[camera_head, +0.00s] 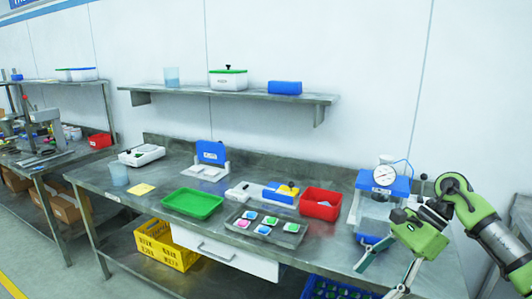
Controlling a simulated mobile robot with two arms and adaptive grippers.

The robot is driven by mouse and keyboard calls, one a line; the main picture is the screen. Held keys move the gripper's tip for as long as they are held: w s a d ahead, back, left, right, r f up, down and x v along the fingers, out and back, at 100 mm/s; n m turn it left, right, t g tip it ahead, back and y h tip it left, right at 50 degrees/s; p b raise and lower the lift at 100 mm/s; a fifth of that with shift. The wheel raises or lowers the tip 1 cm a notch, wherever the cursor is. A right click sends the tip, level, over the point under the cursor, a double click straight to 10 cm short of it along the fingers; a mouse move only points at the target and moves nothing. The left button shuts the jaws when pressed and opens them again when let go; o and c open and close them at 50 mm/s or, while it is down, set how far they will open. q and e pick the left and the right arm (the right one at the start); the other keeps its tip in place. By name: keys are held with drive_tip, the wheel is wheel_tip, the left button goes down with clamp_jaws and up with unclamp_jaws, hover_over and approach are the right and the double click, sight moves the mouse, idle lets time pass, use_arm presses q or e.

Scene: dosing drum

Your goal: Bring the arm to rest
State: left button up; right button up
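My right arm, green and dark grey, comes in from the right. Its gripper (375,281) points down and to the left in front of the bench's right end. The two fingers are spread apart, and nothing shows between them. The lower finger runs to the bottom edge of the picture. My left arm and gripper are not in view. A blue and silver device with a round gauge (385,175) stands on the bench just behind the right gripper, which partly covers its lower right side.
The metal bench (325,255) holds a red bin (320,203), a green tray (193,202) and a metal tray with several coloured packets (265,228). A shelf (230,93) hangs above. A yellow crate (165,246) sits below. Bare bench top lies left of the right gripper.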

drive_tip(key=w+a+f+m+t+y, duration=0.65)
drive_tip(key=a+f+m+y, duration=0.3)
drive_tip(key=a+m, duration=0.35)
drive_tip(key=s+d+f+m+t+h, duration=0.1)
drive_tip(key=d+f+m+t+h, duration=0.2)
drive_tip(key=f+m, duration=0.55)
drive_tip(key=s+d+f+m+t+h, duration=0.1)
drive_tip(key=d+f+m+t+h, duration=0.2)
drive_tip(key=f+m, duration=0.6)
drive_tip(key=s+d+f+m+t+h, duration=0.1)
drive_tip(key=d+f+m+t+h, duration=0.2)
drive_tip(key=f+m, duration=0.55)
drive_tip(key=s+d+f+m+g+h, duration=0.3)
drive_tip(key=s+f+m, duration=0.1)
drive_tip(key=s+f, duration=0.8)
drive_tip(key=s+d+f+m+g+h, duration=0.2)
drive_tip(key=s+f+m+g+h, duration=0.2)
drive_tip(key=s+f, duration=0.7)
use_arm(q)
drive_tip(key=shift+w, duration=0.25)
use_arm(e)
drive_tip(key=s+f+m+g, duration=0.3)
drive_tip(key=s+f, duration=0.1)
drive_tip(key=s, duration=1)
drive_tip(key=s+a+f+m+g, duration=0.1)
drive_tip(key=s+f+m+g, duration=0.2)
drive_tip(key=s, duration=1)
drive_tip(key=shift+s+a+f+m, duration=0.25)
drive_tip(key=shift+s+f+m, duration=0.15)
drive_tip(key=shift+f, duration=0.15)
